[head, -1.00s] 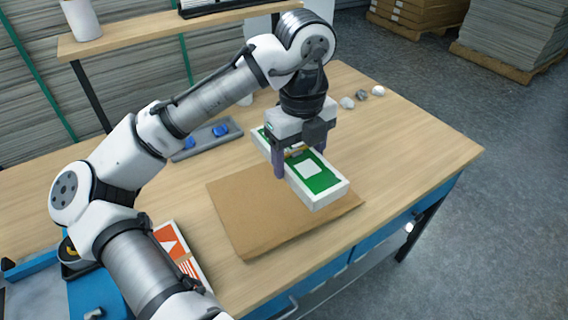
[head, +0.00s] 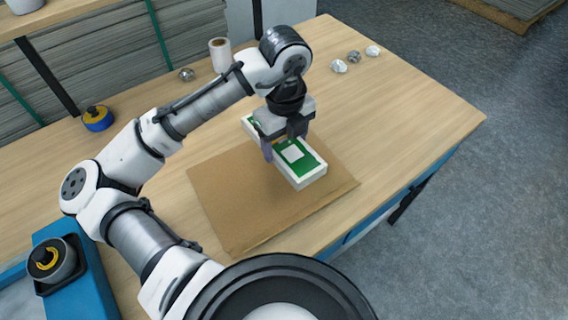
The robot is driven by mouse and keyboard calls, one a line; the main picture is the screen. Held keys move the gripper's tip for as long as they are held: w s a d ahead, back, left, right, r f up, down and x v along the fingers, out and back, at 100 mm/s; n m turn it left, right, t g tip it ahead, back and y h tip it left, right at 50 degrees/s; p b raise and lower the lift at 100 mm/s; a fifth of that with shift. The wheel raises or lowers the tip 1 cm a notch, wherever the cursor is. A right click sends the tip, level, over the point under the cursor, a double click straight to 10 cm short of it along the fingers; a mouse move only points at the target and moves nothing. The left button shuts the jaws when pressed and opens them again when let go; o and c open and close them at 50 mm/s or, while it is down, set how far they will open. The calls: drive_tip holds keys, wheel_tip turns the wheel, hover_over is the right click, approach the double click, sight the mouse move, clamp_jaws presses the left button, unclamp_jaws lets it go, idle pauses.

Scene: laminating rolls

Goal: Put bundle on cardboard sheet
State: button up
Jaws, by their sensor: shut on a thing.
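The bundle (head: 308,170) is a long white block with a green top and a white label. It lies over the right part of the brown cardboard sheet (head: 230,210) on the wooden table. My gripper (head: 280,150) points down and is shut across the bundle's middle, with one finger visible on its left side. The bundle's far end shows behind the gripper. I cannot tell whether its underside touches the sheet or is slightly above it.
A white roll (head: 220,55) and a metallic crumpled piece (head: 186,75) stand at the back. Several crumpled pieces (head: 354,56) lie at the back right. A blue tape roll (head: 97,118) is at the left, and a blue device (head: 75,270) at the front left. The table's right side is clear.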

sight(285, 143)
wheel_tip(285, 143, down, 9)
drive_tip(key=shift+r, duration=0.1)
idle(0.3)
drive_tip(key=shift+f, duration=0.2)
drive_tip(key=o, duration=1.2)
drive_tip(key=shift+r, duration=0.2)
wheel_tip(285, 143, up, 12)
